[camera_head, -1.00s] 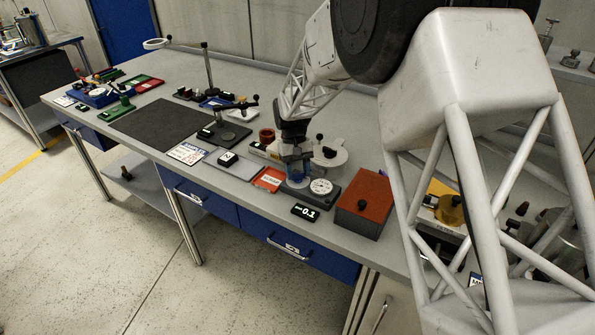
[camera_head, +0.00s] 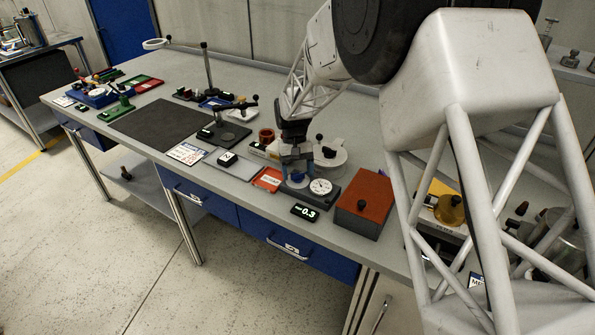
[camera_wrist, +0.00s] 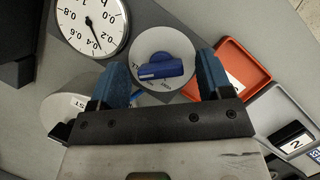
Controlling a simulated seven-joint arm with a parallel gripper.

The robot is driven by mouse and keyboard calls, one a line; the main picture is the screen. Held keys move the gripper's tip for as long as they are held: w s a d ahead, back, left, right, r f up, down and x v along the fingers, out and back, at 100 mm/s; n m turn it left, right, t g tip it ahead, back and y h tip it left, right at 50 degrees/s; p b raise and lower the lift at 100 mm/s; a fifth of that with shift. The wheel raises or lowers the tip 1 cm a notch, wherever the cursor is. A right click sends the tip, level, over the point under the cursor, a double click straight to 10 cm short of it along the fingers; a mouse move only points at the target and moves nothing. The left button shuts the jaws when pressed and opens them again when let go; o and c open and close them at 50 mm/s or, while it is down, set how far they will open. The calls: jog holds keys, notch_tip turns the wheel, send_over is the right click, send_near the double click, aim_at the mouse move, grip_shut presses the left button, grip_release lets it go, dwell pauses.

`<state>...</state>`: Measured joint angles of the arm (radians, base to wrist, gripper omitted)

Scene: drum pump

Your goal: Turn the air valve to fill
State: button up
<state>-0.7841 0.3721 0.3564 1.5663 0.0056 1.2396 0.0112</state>
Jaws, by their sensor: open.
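The air valve is a blue knob (camera_wrist: 163,54) on a round grey plate (camera_wrist: 182,88) in the wrist view. The knob's flat grip lies roughly across the picture; lettering on the plate is partly covered. The knob also shows in the head view (camera_head: 297,179), below the fingers. My gripper (camera_wrist: 162,66) is open, its two blue fingers apart on either side of the knob, with visible gaps. In the head view my gripper (camera_head: 297,166) stands over the valve base. The white dial gauge (camera_wrist: 93,22) beside the valve has its needle between 0.2 and 0.4.
A small display (camera_head: 305,212) in front of the valve reads about 0.3. A red tray (camera_head: 268,179) lies left of it and a red-topped box (camera_head: 363,204) stands right. A round pale pot (camera_head: 329,152) is close behind my gripper.

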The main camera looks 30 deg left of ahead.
jog(key=shift+r, duration=0.15)
jog(key=v, duration=0.7)
jog(key=shift+a+r, duration=0.15)
jog(key=shift+r, duration=0.05)
jog(key=shift+w, duration=0.1)
dwell(0.4)
jog(key=s+d+r+m+t+y, duration=0.15)
jog(key=d+r, duration=0.35)
jog(key=d, duration=0.7)
jog(key=s+d+r+m, duration=0.15)
jog(key=d+r, duration=0.45)
jog(key=d, duration=0.6)
jog(key=s+d+r+m+t+y, duration=0.15)
jog(key=d+r, duration=0.35)
jog(key=d, duration=0.7)
jog(key=s+d+r+m, duration=0.2)
jog(key=s+d+r, duration=0.1)
jog(key=s+d, duration=0.95)
jog(key=s+d+f+m+t, duration=0.2)
jog(key=s+d+f, duration=0.2)
jog(key=s+d, duration=0.7)
jog(key=shift+s+d+t, duration=0.35)
jog(key=shift+s+t, duration=0.05)
jog(key=shift+s, duration=0.8)
